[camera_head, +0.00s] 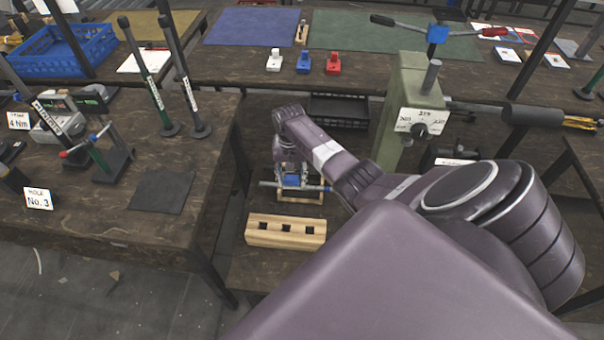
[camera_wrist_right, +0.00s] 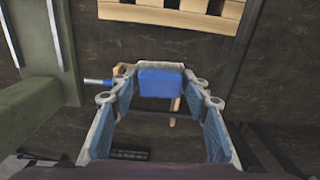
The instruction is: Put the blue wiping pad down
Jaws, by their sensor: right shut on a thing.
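My right gripper (camera_head: 291,180) reaches down over the low dark bench in the middle of the head view. In the right wrist view, its fingers (camera_wrist_right: 160,84) are shut on a blue block, the blue wiping pad (camera_wrist_right: 160,83). The pad sits between the fingertips, above a light wooden frame (camera_wrist_right: 172,122). Whether the pad touches anything below cannot be told. In the head view the pad is hard to separate from the gripper's blue parts. My left gripper is not in view.
A wooden block with square holes (camera_head: 285,232) lies in front of the gripper; a blue-ended rod (camera_head: 268,184) is close by. A green press (camera_head: 404,110) stands to the right, a black tray (camera_head: 338,110) behind. White, blue and red pieces stand on the back bench.

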